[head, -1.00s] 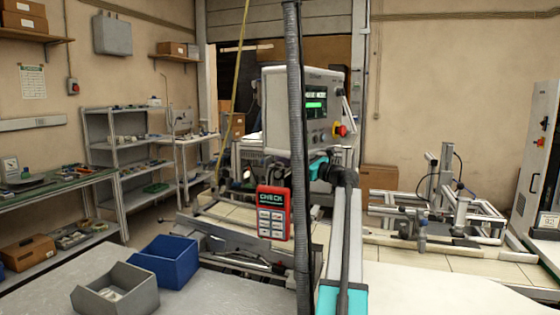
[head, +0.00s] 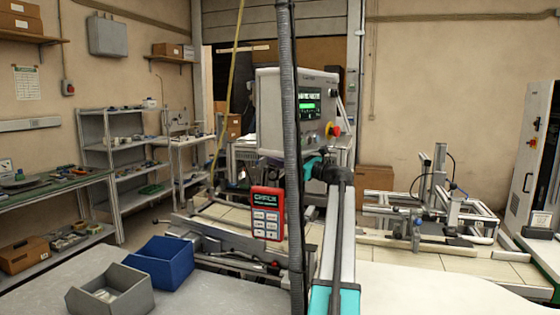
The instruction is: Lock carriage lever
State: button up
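A long grey metal rail assembly (head: 215,236) lies on the bench in the middle, partly behind my arm and a dark ribbed hose. It may be the carriage. A small red spot (head: 275,264) shows at its right end; I cannot tell whether this is the lever. My arm, white with teal joints, rises from the bottom and bends left behind the hose. Dark shapes left of the hose, below the control box, may be my gripper (head: 238,177). They are too small and dark to show the fingers or anything held.
A grey control box (head: 266,110) with a green screen and a red knob stands behind my arm. A red labelled panel (head: 266,212) hangs by the hose. A blue bin (head: 163,262) and a grey bin (head: 108,292) sit at front left. A metal fixture (head: 432,215) stands at right.

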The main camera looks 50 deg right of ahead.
jog(key=s+d+f+b, duration=0.1)
jog(key=s+f+b, duration=0.1)
jog(key=s, duration=1.1)
jog(key=shift+s+d, duration=0.15)
jog(key=shift+s, duration=0.15)
jog(key=shift+s, duration=0.1)
